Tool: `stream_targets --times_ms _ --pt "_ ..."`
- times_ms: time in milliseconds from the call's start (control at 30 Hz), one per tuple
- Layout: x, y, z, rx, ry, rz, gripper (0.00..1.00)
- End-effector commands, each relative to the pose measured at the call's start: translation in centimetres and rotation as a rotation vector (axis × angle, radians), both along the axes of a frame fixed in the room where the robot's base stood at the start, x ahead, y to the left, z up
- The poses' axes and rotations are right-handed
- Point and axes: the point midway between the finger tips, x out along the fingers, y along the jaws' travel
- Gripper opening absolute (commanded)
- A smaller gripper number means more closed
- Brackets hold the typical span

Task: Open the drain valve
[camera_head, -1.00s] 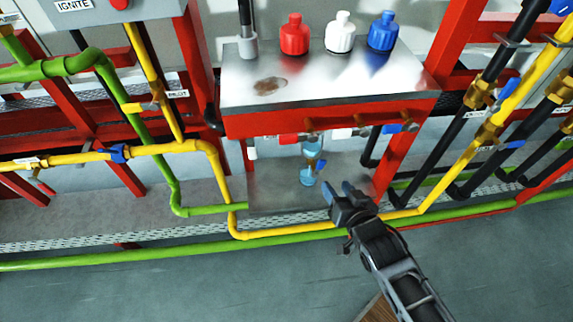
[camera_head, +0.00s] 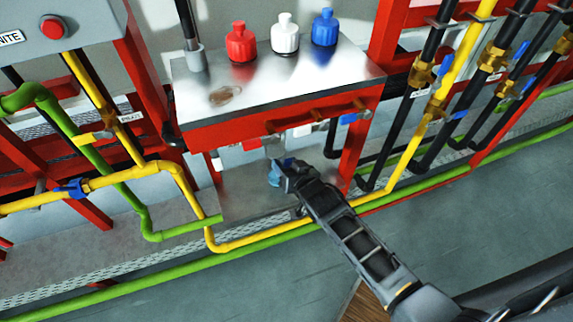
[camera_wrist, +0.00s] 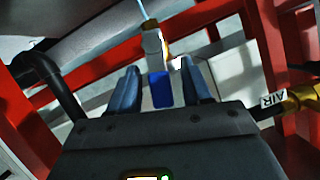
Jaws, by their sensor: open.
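In the wrist view a blue handle-like part (camera_wrist: 160,90) shows between my fingers, below a pale fitting (camera_wrist: 152,42) with a brassy piece. It looks like the drain valve's lever, but no label confirms this. My gripper (camera_wrist: 160,72) is open, one finger on each side of the blue part; I cannot tell whether they touch. In the head view my gripper (camera_head: 279,168) reaches under the metal-topped bench, and hides most of the valve.
The bench (camera_head: 350,72) with its red front overhangs my gripper. A blue-handled valve (camera_head: 355,117) sits at its right edge. Yellow pipe (camera_head: 270,238) and green pipe (camera_head: 180,272) run low in front. An AIR label (camera_wrist: 272,100) shows at right in the wrist view.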

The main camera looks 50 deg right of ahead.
Motion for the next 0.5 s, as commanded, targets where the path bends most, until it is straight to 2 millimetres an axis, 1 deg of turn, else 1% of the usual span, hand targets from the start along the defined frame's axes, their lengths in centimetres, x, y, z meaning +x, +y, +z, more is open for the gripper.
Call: stream_targets --times_ms 167,500 --pt "0.01 0.01 0.0 0.0 0.0 0.0 0.49" --pt "-0.01 0.01 0.02 0.0 0.0 0.0 0.17"
